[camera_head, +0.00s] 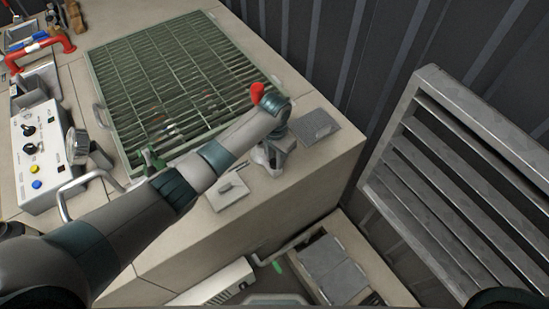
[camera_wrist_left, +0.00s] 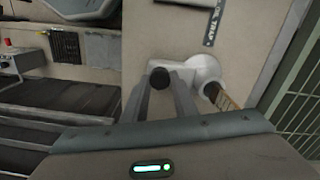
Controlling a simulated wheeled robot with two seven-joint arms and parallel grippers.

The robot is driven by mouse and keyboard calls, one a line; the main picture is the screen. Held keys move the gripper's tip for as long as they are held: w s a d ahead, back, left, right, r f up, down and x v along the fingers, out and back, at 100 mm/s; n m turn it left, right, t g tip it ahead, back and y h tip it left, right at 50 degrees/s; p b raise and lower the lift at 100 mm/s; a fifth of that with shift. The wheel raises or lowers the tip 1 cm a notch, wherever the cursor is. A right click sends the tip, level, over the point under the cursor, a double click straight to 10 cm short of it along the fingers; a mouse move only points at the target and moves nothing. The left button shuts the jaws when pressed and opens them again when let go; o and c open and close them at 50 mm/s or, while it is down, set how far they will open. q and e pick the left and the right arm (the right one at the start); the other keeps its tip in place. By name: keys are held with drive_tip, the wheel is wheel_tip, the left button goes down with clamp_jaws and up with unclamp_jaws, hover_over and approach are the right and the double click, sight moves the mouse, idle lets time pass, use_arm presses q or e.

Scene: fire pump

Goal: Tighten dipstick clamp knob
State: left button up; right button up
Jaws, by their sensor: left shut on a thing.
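A round black knob (camera_wrist_left: 159,77) shows in the left wrist view, against a pale pipe fitting (camera_wrist_left: 200,70) on the light top surface. My left gripper (camera_wrist_left: 161,92) is shut on this knob, with one finger on each side of it. A ribbed brownish piece (camera_wrist_left: 223,97), which may be the dipstick's handle, sticks out of the fitting at the right. In the head view my left gripper (camera_head: 273,156) reaches down at the corner of the beige housing, and the knob is hidden there. My right gripper is not in view.
A green grating (camera_head: 165,75) lies on the beige housing (camera_head: 290,210). A control box (camera_head: 38,150) with knobs and a gauge (camera_head: 78,146) stand at the left. A small red part (camera_head: 257,93) shows by my left wrist. A grey louvred panel (camera_head: 460,180) stands at the right.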

use_arm(q)
drive_tip(key=m, duration=0.6)
drive_tip(key=shift+m, duration=0.4)
drive_tip(key=o, duration=1)
drive_tip(key=shift+o, duration=0.2)
wheel_tip(320, 180, up, 4)
drive_tip(key=shift+w+r, duration=0.1)
drive_tip(key=shift+r, duration=0.05)
drive_tip(key=s+d+r, duration=0.6)
drive_tip(key=d, duration=0.4)
drive_tip(key=shift+r, duration=0.35)
drive_tip(key=shift+s, duration=0.1)
